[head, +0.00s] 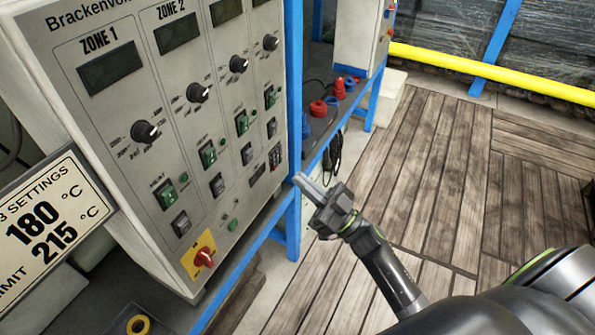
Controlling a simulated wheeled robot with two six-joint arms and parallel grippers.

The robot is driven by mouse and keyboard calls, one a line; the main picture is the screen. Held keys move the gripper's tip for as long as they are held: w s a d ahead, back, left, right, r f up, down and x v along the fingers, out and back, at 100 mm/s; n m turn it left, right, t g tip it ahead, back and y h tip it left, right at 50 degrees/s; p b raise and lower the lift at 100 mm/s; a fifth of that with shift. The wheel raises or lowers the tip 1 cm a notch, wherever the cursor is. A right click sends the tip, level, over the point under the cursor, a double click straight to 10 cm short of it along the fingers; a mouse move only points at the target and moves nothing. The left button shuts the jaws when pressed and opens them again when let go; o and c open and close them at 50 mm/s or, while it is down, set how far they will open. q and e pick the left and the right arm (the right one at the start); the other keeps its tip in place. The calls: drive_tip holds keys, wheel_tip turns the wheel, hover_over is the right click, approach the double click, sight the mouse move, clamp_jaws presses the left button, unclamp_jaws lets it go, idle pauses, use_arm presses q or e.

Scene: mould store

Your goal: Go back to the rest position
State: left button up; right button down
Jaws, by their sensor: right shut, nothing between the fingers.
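My right gripper (304,184) is near the middle of the head view, its arm coming in from the lower right. Its fingers are together with nothing between them. The fingertips point up and left, close to the right edge of the grey control cabinet (225,190) in the picture; I cannot tell whether they touch it or the blue frame. My left gripper is not in view.
The cabinet carries several knobs, green rocker switches and a red rotary switch (204,257) on a yellow plate. A settings sign (50,225) stands at left. A blue post (293,80) rises beside the cabinet. Wooden floor (440,170) lies open at right; a yellow pipe (490,72) runs behind.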

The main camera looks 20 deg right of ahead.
drive_tip(key=w+d+f+m+g+h, duration=0.1)
drive_tip(key=d+f+m+h, duration=0.25)
drive_tip(key=f+h, duration=0.45)
drive_tip(key=d+f+m+h, duration=0.3)
drive_tip(key=f+m+h, duration=0.1)
drive_tip(key=f, duration=0.8)
drive_tip(key=s+d+f+m+g+h, duration=0.1)
drive_tip(key=s+d+f+g+h, duration=0.2)
drive_tip(key=f, duration=0.5)
drive_tip(key=s+d+f+g, duration=0.1)
drive_tip(key=s+f+g, duration=0.3)
drive_tip(key=f, duration=0.5)
drive_tip(key=s+f+g, duration=0.3)
drive_tip(key=s+f, duration=0.3)
drive_tip(key=s, duration=0.5)
drive_tip(key=s+f+g, duration=0.4)
drive_tip(key=s+f, duration=0.2)
drive_tip(key=s, duration=0.5)
drive_tip(key=s+f+g+h, duration=0.1)
drive_tip(key=s+f+g, duration=0.2)
drive_tip(key=s+f, duration=0.3)
drive_tip(key=s, duration=0.5)
drive_tip(key=shift+s+a+p, duration=0.2)
drive_tip(key=shift+a+p, duration=0.15)
drive_tip(key=shift+w+n, duration=0.15)
drive_tip(key=shift+n, duration=0.1)
